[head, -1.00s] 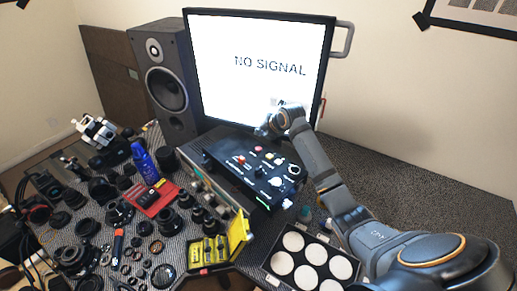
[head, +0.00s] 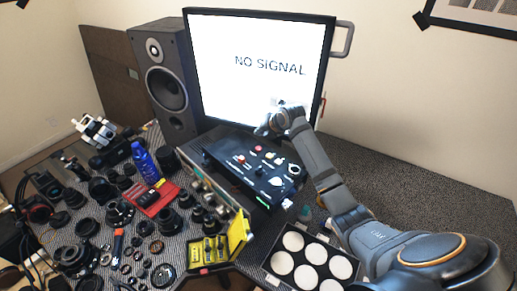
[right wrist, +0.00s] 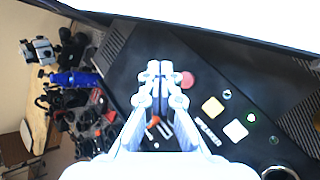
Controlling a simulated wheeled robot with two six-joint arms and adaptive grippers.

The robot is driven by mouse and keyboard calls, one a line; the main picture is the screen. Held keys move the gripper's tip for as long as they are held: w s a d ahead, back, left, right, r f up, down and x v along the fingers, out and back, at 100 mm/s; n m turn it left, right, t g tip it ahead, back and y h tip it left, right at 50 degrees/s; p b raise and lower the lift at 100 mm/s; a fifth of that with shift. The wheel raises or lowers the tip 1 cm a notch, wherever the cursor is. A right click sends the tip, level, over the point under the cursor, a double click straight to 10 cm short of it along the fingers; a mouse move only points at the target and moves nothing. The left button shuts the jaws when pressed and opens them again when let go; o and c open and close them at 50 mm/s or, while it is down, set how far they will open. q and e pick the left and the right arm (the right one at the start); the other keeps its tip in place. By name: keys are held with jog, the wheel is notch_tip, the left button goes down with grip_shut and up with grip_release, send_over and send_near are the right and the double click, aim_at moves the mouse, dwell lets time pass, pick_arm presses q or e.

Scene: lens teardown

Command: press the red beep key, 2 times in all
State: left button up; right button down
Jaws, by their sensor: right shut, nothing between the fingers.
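The control panel (head: 255,170) is a dark slanted box with several coloured keys, below the monitor. A round red key (head: 258,149) sits near its upper edge; it also shows in the right wrist view (right wrist: 187,80). I cannot read its label. My right gripper (head: 263,131) is shut and empty, above the panel's far edge. In the right wrist view its closed fingertips (right wrist: 160,68) appear just left of the red key, apart from it in the picture. Whether they touch the panel cannot be told. My left gripper is not in view.
The monitor (head: 258,90) reading "NO SIGNAL" stands right behind the panel. A speaker (head: 165,80) stands to the left. Many lens parts, a blue bottle (head: 144,160) and a yellow case (head: 238,232) crowd the left. A tray of white discs (head: 270,262) lies in front.

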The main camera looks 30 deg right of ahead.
aim_at(260, 149)
dwell(0.3)
notch_tip(260, 149, up, 4)
jog(key=m+y+p, duration=0.1)
jog(key=m+p, duration=1.2)
jog(key=m, duration=0.3)
jog(key=shift+f+m, duration=0.1)
jog(key=shift+m, duration=0.3)
jog(key=shift+f, duration=0.15)
notch_tip(260, 149, down, 8)
jog(key=b, duration=0.6)
jog(key=shift+f, duration=0.25)
jog(key=shift+f+b, duration=0.4)
jog(key=shift+b, duration=0.1)
